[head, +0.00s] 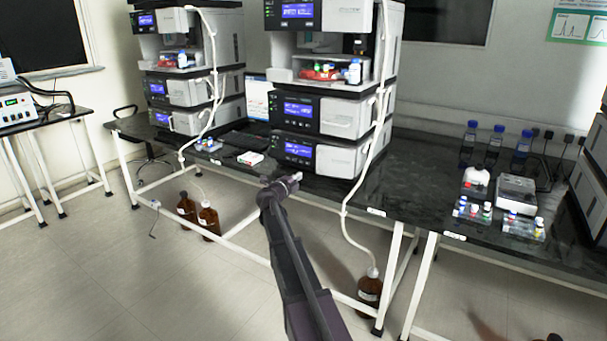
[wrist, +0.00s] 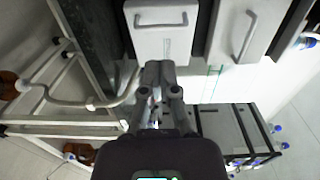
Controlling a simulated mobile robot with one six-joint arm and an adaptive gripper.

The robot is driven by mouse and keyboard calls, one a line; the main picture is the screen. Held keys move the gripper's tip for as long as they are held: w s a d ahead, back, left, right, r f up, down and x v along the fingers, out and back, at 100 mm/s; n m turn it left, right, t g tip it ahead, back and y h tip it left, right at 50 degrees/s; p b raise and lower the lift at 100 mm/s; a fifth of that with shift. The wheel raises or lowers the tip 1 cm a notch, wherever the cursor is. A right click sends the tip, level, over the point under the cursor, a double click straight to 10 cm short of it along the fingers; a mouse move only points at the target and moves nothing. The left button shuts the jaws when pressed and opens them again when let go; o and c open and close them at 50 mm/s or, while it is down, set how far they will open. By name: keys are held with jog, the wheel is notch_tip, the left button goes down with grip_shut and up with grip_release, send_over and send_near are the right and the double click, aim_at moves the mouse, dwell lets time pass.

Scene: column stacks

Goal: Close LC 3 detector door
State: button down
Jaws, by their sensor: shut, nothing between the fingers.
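The middle instrument stack stands on the dark bench. Its lowest module has a pale front door (head: 337,160), and a similar module front (head: 345,118) sits above it. I cannot read which stack is LC 3. In the wrist view, a white door panel with a handle (wrist: 162,42) is straight ahead, and a second handled panel (wrist: 240,38) is to its right. My gripper (head: 297,177) is shut and empty in front of the lowest module; it also shows in the wrist view (wrist: 157,66), its fingertips by the near panel's edge. Contact and door angle cannot be told.
Another stack (head: 190,90) stands to the left. A white tube (head: 358,175) hangs down the middle stack's right side to a brown bottle (head: 369,287). A small box (head: 250,158) lies left of my gripper. Blue-capped bottles (head: 495,142) and vial racks stand at right.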

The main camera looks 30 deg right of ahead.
jog(key=shift+v, duration=0.75)
jog(key=shift+a, duration=0.1)
jog(key=w+a+r+n+t+y, duration=0.1)
jog(key=a+r+n+t+y, duration=0.1)
jog(key=a+n+t+y, duration=0.9)
jog(key=s+a+f+n+g+y, duration=0.25)
jog(key=a+n, duration=0.25)
jog(key=a, duration=0.3)
jog(key=s+a+f+n+g+y, duration=0.2)
jog(key=a+f+n+y, duration=0.15)
jog(key=a+n, duration=0.4)
jog(key=s+a+f+n+g+y, duration=0.1)
jog(key=s+a+f+n+g, duration=0.1)
jog(key=s+a+f+g, duration=0.45)
jog(key=s+a+f+n+g+y, duration=0.1)
jog(key=s+a+f+n+g, duration=0.2)
jog(key=s, duration=0.6)
jog(key=s+d+f+g+h, duration=0.1)
jog(key=s+d+f+g, duration=0.1)
jog(key=s, duration=0.6)
jog(key=s+d+f+n+g+h, duration=0.1)
jog(key=s+g, duration=0.3)
jog(key=s, duration=0.4)
jog(key=shift+d+f+h, duration=0.6)
jog(key=shift+f+h, duration=0.2)
jog(key=shift+f, duration=0.1)
